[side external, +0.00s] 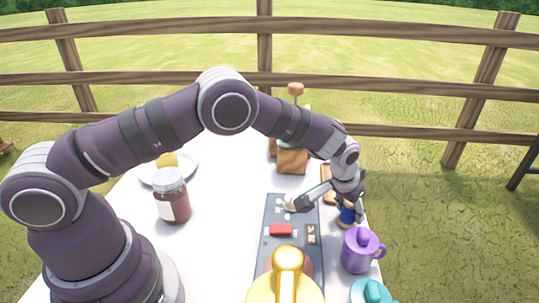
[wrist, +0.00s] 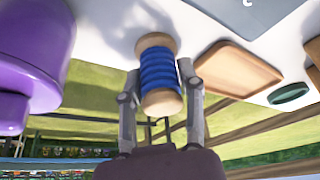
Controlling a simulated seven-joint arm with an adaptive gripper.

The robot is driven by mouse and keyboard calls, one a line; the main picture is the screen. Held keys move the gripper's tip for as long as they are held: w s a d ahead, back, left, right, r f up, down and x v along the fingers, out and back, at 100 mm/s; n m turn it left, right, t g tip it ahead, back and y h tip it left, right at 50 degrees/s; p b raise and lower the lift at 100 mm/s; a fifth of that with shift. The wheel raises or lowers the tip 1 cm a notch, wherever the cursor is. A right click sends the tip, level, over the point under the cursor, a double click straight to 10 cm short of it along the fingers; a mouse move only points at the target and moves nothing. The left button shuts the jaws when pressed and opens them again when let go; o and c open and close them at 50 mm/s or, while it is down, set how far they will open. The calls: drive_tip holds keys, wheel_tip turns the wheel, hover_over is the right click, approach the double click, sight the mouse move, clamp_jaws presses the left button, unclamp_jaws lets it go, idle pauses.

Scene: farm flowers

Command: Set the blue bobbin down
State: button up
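The blue bobbin (wrist: 158,75), blue thread with pale wooden ends, is between the two fingers of my gripper (wrist: 160,75) in the wrist view. The fingers touch its sides, one on each. In the side external view the bobbin (side external: 346,214) shows below my gripper (side external: 350,196), near the right edge of the white table and just behind the purple mug. Its lower end is at or very near the tabletop; I cannot tell whether it touches. My gripper and the mug partly hide it there.
The lidded purple mug (side external: 360,250) stands close in front, with a teal lidded thing (side external: 371,292) nearer. A wooden tray (wrist: 238,68) and a dark green disc (wrist: 289,94) lie on the other side. A dark panel (side external: 272,212) fills the table's middle; the table's edge is close.

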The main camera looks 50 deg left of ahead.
drive_tip(key=shift+o, duration=0.9)
drive_tip(key=shift+r, duration=0.2)
drive_tip(key=s+a+r, duration=0.3)
drive_tip(key=s+r, duration=0.3)
drive_tip(key=r, duration=0.3)
drive_tip(key=s+a+r, duration=0.3)
drive_tip(key=s+r, duration=0.3)
drive_tip(key=r, duration=0.4)
drive_tip(key=shift+t, duration=0.6)
drive_tip(key=s+a, duration=0.1)
drive_tip(key=s, duration=0.3)
drive_tip(key=s+a, duration=0.1)
drive_tip(key=s, duration=0.3)
drive_tip(key=s+a, duration=0.2)
drive_tip(key=s, duration=0.1)
drive_tip(key=shift+s, duration=0.4)
